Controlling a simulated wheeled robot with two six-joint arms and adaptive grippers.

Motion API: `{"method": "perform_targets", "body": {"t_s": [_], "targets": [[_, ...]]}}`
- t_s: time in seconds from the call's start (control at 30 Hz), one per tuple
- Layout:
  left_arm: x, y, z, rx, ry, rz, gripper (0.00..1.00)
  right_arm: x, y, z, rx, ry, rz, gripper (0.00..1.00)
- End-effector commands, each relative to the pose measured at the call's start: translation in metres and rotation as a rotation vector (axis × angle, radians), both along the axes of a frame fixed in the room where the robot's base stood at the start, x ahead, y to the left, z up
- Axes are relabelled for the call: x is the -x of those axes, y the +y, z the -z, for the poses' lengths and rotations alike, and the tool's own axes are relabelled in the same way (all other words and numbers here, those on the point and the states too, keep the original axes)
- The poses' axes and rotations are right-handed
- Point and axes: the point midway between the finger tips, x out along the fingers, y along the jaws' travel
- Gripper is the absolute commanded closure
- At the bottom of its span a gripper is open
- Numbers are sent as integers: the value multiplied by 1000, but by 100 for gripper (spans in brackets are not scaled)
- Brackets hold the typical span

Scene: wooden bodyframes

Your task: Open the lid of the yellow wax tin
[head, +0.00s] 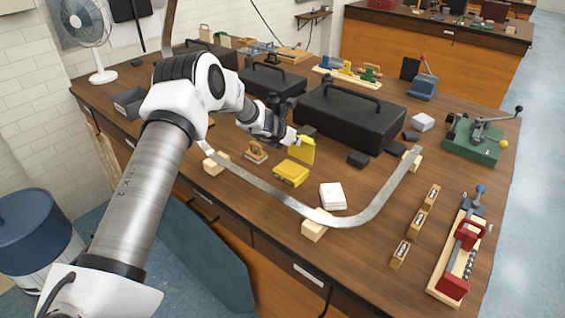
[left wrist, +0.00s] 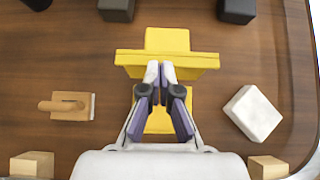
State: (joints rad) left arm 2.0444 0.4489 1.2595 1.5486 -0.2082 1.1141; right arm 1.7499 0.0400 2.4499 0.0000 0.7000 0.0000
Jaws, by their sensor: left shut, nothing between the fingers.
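The yellow wax tin (head: 290,174) sits on the wooden bench. Its yellow lid (head: 307,150) stands up at the tin's far side, so the tin looks open. In the left wrist view the lid (left wrist: 190,60) spans wide in front of my fingers, and part of the tin (left wrist: 160,124) shows between and below them. My left gripper (head: 297,141) is shut and empty, its fingertips (left wrist: 160,72) at the lid; I cannot tell whether they touch it. My right gripper is not in view.
A curved metal strip (head: 262,187) on wooden blocks runs in front of the tin. A white box (head: 333,196) is to its right, a wooden-handled tool (head: 256,152) to its left. A large black case (head: 348,119) stands behind.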

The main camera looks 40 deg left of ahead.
Motion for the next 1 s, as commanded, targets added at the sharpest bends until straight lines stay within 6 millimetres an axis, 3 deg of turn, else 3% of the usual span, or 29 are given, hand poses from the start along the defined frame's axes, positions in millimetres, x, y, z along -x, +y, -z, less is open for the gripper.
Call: {"method": "perform_targets", "body": {"t_s": [0.57,0.9,1.0], "targets": [[0,0,-6,-1,-1,1,100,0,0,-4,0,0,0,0],[11,2,-81,2,-2,1,100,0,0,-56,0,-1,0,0],[14,2,-95,1,0,1,100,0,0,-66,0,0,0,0]]}}
